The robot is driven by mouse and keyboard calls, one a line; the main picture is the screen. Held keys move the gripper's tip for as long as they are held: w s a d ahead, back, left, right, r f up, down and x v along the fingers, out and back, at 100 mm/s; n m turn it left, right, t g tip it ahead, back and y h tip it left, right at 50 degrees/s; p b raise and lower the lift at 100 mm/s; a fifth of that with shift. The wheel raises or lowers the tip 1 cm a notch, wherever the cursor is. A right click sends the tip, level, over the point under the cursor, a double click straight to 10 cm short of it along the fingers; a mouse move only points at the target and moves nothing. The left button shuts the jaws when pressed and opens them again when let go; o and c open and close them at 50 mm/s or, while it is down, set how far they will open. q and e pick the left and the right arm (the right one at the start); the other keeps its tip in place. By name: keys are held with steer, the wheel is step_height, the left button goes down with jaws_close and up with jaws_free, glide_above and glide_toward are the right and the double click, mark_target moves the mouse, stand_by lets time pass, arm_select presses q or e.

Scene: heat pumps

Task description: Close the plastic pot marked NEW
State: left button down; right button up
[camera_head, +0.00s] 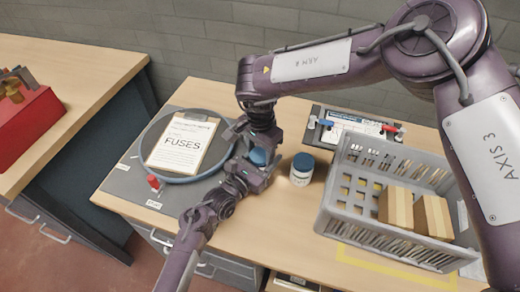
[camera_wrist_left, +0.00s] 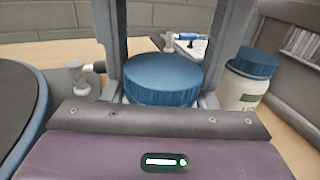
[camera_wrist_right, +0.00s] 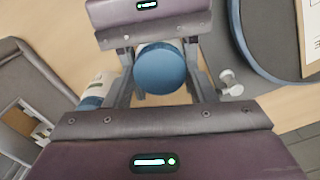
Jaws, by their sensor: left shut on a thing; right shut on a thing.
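A pot with a ribbed blue lid (camera_head: 259,157) is between my two grippers, above the table's middle. The lid fills the gap between the fingers in the left wrist view (camera_wrist_left: 162,80) and in the right wrist view (camera_wrist_right: 160,70). Most of its pale body and any label are hidden. My left gripper (camera_head: 246,178) comes from the front and is shut on the pot. My right gripper (camera_head: 250,140) comes from behind and is shut on the blue lid. Whether the lid sits fully down cannot be told.
A second white pot (camera_head: 301,176) with a blue lid stands just right of the grippers. A grey crate (camera_head: 335,208) with cardboard boxes is further right. A round blue-rimmed turntable (camera_head: 145,170) carries a FUSES clipboard (camera_head: 182,145). A tray with small tools (camera_head: 355,124) lies behind.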

steer(key=m, duration=0.6)
steer(key=o, duration=1.1)
steer(key=shift+s+r, duration=0.1)
steer(key=shift+r, duration=2.15)
steer(key=shift+c, duration=0.5)
